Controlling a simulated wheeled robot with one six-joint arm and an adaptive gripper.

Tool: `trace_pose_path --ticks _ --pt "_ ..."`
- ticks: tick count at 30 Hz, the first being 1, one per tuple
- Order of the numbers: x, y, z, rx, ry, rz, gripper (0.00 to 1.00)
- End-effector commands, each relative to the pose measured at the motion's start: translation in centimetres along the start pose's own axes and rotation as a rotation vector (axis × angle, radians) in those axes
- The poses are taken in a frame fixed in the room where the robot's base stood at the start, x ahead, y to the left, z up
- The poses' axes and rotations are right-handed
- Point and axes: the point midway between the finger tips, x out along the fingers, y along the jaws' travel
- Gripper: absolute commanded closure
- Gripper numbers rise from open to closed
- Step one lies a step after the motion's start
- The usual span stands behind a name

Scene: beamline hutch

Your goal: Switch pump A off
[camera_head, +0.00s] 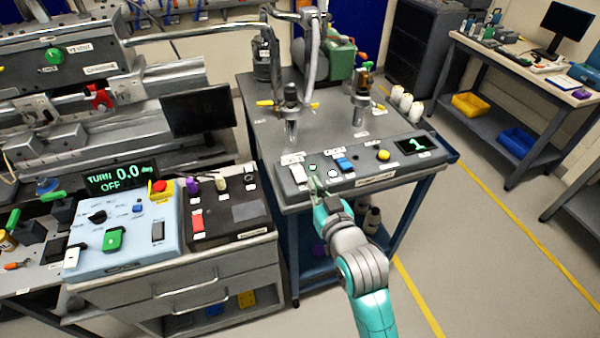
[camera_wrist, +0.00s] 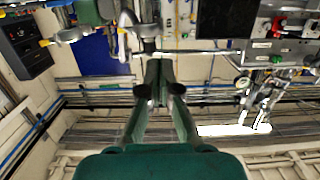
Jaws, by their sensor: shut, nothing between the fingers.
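The pump control panel (camera_head: 355,172) runs along the front edge of the grey pump table. It carries a white rocker switch (camera_head: 298,173), a blue switch (camera_head: 343,163), a yellow knob (camera_head: 383,155) and a small display (camera_head: 412,146) reading 1. The labels are too small to read, so I cannot tell which control is pump A's. My gripper (camera_head: 315,183) is at the panel's front left, just right of the white switch; contact cannot be told. Its fingers are shut and empty, and meet in the wrist view (camera_wrist: 158,68). The switches do not show clearly there.
A blue-grey control box (camera_head: 130,240) and a dark box (camera_head: 228,210) stand on the left cabinet, close to my gripper's left. Valves, pipes and a green pump (camera_head: 338,60) stand on the table behind the panel. Open floor (camera_head: 480,260) lies to the right.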

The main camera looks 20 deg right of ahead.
Motion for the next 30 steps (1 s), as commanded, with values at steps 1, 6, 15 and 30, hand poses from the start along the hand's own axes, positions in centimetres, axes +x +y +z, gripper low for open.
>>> trace_pose_path --ticks 1,6,15,30 --pt "0.0 0.0 0.0 0.000 0.000 0.000 1.00" --pt "0.6 0.0 0.0 0.000 0.001 0.000 1.00" --pt "5.2 0.0 -0.1 0.000 0.002 0.000 1.00" --pt "10.8 0.0 3.0 0.000 -0.002 0.000 1.00"
